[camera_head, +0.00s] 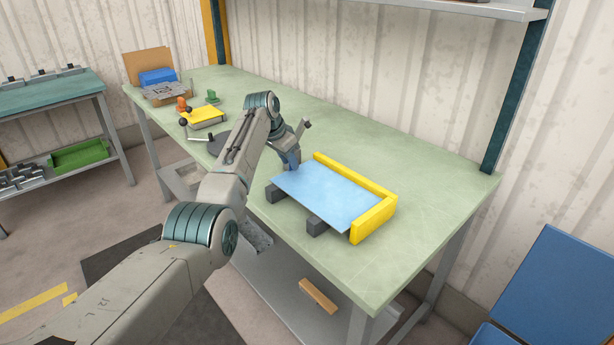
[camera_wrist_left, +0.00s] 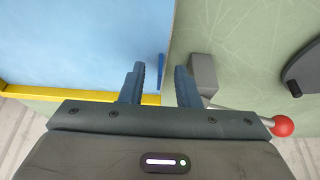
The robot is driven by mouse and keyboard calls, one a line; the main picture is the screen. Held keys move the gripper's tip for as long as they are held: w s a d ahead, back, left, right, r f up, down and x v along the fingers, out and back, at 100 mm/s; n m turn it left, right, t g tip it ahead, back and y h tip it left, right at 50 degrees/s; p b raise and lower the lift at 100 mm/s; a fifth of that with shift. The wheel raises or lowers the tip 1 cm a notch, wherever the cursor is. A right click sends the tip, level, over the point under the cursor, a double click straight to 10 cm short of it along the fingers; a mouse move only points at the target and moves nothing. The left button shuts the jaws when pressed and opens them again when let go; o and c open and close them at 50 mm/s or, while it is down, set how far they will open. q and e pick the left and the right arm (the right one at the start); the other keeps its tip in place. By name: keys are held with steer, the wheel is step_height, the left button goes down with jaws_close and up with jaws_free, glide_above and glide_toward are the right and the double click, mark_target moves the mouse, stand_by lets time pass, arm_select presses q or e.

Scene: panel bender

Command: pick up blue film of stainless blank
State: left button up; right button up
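The stainless blank with its light blue film (camera_head: 327,194) lies on dark blocks on the green bench, against a yellow L-shaped stop (camera_head: 374,213). The blue film face (camera_wrist_left: 75,45) fills the left of the left wrist view. A small darker blue tab (camera_wrist_left: 161,70) stands at the sheet's edge. My left gripper (camera_head: 293,164) is at the sheet's far left corner. Its two fingers (camera_wrist_left: 159,88) are apart, on either side of the tab's line, with nothing clearly held. Whether they touch the sheet cannot be told. My right gripper is not in view.
A grey block (camera_wrist_left: 203,73) is close beside the right finger. A red-knobbed lever (camera_wrist_left: 282,126) is at the lower right of the wrist view. A yellow-topped block (camera_head: 203,116) and other items stand farther along the bench. The bench's near right area is clear.

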arm_select(q)
jaws_close()
stand_by(0.3)
